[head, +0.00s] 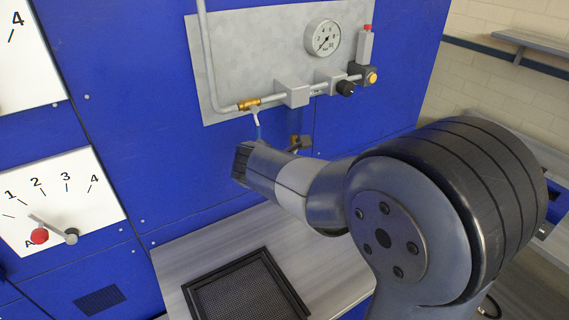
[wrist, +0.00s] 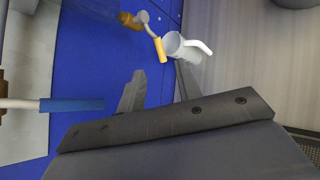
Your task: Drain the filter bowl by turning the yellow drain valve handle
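The yellow drain valve handle (wrist: 160,49) shows in the wrist view, joined by a grey stem to a brass valve body (wrist: 129,20). My gripper (wrist: 160,68) is open, with its two dark fingers apart. The yellow handle lies just beyond the fingertips, roughly in line with the gap, and nothing is between the fingers. I cannot tell whether the fingertips are at its depth. In the head view my arm hides the yellow handle and most of my gripper. The filter bowl is not clearly visible in either view.
A blue-gripped lever (wrist: 72,105) is at left. In the head view, a pressure gauge (head: 322,37) and pipe fittings sit on a grey panel (head: 252,55), with a black mesh tray (head: 197,293) below.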

